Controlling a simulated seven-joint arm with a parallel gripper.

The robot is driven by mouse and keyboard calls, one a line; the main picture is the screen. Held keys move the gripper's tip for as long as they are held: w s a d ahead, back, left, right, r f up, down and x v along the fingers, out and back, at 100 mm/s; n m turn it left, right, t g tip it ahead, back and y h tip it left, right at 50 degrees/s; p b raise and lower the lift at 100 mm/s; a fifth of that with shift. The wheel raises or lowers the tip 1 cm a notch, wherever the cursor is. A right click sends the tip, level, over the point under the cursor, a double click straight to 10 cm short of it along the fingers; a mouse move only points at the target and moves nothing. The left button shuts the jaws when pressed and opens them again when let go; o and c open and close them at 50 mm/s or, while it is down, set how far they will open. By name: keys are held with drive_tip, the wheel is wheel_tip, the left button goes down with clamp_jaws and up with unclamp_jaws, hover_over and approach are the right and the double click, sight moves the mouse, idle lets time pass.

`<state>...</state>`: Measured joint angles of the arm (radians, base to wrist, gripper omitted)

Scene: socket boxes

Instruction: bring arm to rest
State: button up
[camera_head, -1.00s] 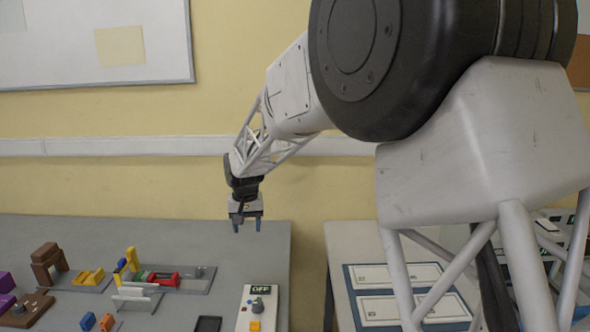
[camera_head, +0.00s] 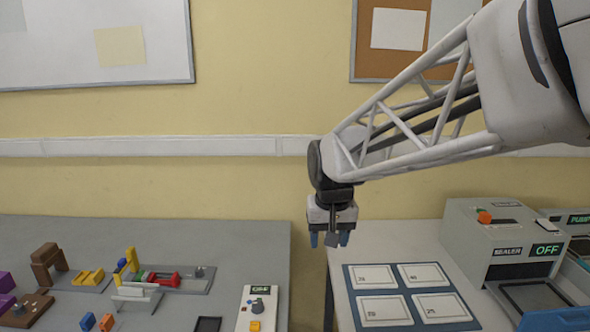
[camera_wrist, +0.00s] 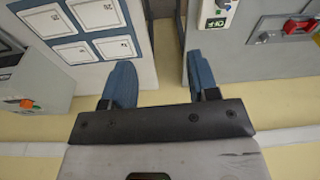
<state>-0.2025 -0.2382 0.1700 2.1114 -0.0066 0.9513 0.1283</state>
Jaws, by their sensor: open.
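My gripper (camera_head: 330,239) hangs pointing down in the head view, above the gap between the left grey table and the right table. Its two blue fingers are apart and nothing is between them. In the wrist view the open fingers (camera_wrist: 160,84) show over the gap, with table edges on both sides. My arm reaches in from the upper right of the head view.
The left table (camera_head: 215,255) carries coloured blocks, a fixture (camera_head: 170,279) and a switch box (camera_head: 256,312). The right table holds a blue mat (camera_head: 350,300) with several numbered white cards and a sealer (camera_head: 500,243) reading OFF.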

drive_tip(key=s+d+f, duration=0.1)
drive_tip(key=s+d, duration=0.2)
drive_tip(key=s, duration=0.5)
drive_tip(key=s+d+f, duration=0.1)
drive_tip(key=s+d, duration=0.3)
drive_tip(key=s, duration=0.4)
drive_tip(key=s+d+f+m+t, duration=0.1)
drive_tip(key=s+d, duration=0.3)
drive_tip(key=s, duration=0.4)
drive_tip(key=shift+s+d+f, duration=0.2)
drive_tip(key=shift+f, duration=0.2)
